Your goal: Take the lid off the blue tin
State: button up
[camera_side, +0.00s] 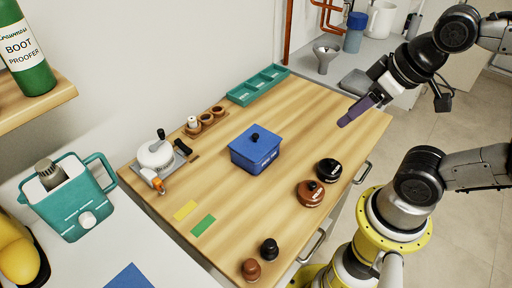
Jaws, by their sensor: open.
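The blue tin (254,155) is a square box standing upright near the middle of the wooden table. Its blue lid (255,138) sits on top, with a small black knob (255,136) at the centre. My gripper (345,122) has purple fingers and hangs above the table's right side, to the right of the tin and apart from it. It is open and I see nothing held in it. The gap between the fingers is hard to make out from this angle.
A black round pot (328,170) and a brown one (310,193) stand right of the tin. A white grinder-like device (156,154) and a wooden rack (205,121) stand left. A teal tray (258,85) lies behind. Table between tin and my gripper is clear.

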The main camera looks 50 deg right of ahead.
dwell(0.4)
jog(key=shift+o, duration=0.6)
